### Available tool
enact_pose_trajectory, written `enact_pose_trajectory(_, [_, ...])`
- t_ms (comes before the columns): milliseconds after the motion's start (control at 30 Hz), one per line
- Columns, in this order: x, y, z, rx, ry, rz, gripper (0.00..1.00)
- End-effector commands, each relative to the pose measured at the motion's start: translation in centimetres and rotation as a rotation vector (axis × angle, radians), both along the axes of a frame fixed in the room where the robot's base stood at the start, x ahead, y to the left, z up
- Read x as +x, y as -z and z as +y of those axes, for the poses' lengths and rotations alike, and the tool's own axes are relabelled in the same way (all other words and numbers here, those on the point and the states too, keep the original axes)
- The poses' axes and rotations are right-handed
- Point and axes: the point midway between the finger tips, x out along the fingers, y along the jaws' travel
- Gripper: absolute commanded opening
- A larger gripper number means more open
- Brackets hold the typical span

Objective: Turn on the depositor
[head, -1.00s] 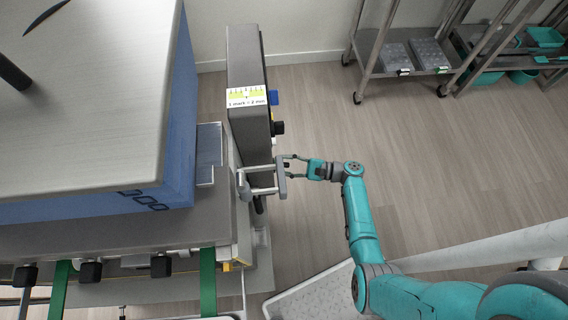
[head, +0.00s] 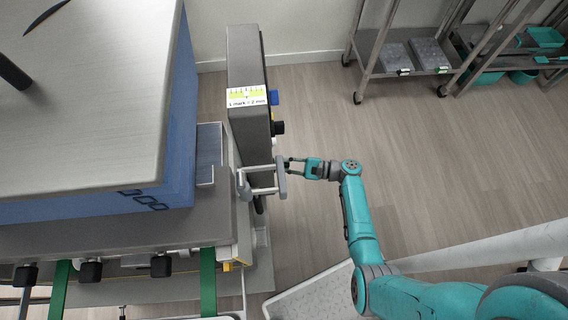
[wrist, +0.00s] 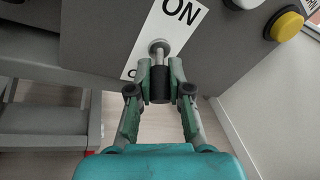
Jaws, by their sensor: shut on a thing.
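The depositor's grey control box (head: 243,65) stands upright left of my arm in the head view. In the wrist view its face (wrist: 105,35) carries a white label (wrist: 180,22) reading "ON" at the top; its lower lettering is mostly hidden. A metal toggle switch with a dark tip (wrist: 160,90) comes out of a round collar on this label and points down, away from "ON". My gripper (wrist: 160,78) is shut on the switch, one fingertip on each side of it. In the head view my gripper (head: 289,165) is beside the grey bracket, and the switch is hidden.
A yellow button (wrist: 287,25) sits right of the label. A blue knob (head: 273,97) and a black knob (head: 278,128) stick out of the box. A grey bracket (head: 281,178) is close to my gripper. Floor to the right is clear up to a metal rack (head: 415,75).

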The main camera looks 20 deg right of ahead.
Motion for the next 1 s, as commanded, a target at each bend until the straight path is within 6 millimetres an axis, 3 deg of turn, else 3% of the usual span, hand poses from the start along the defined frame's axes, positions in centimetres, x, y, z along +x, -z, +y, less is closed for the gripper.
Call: enact_pose_trajectory(1000, [0.0,-2.8,0.1,-0.710,0.001,0.227,0.00])
